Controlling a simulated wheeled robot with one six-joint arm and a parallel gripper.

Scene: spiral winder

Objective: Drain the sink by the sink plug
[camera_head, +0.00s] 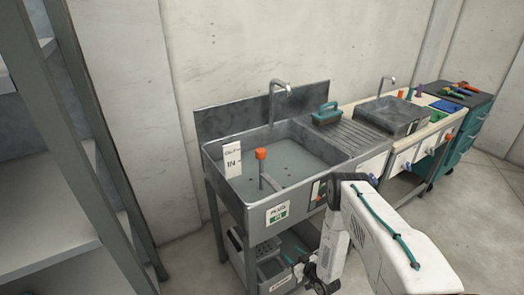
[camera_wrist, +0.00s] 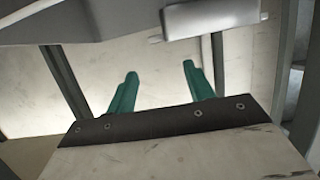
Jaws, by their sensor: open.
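The metal sink (camera_head: 232,121) stands against the wall and its basin holds greyish water (camera_head: 295,160). The sink plug (camera_head: 261,154) has an orange knob on a thin grey stem that rises from the water near the left of the basin. A label reading "PLUG" (camera_head: 278,213) is on the sink's front. My gripper (camera_wrist: 160,76) shows in the wrist view with its two teal fingers apart and nothing between them. In the head view my white arm is in front of the sink's right side, low down and away from the plug.
A white "IN" card (camera_head: 232,160) stands at the basin's left edge. A tap (camera_head: 280,86) rises behind. A teal-handled brush (camera_head: 326,113) lies on the ridged drainboard (camera_head: 350,137). A second basin (camera_head: 395,116) and teal cabinet (camera_head: 470,120) are right. Grey shelving (camera_head: 85,140) is left.

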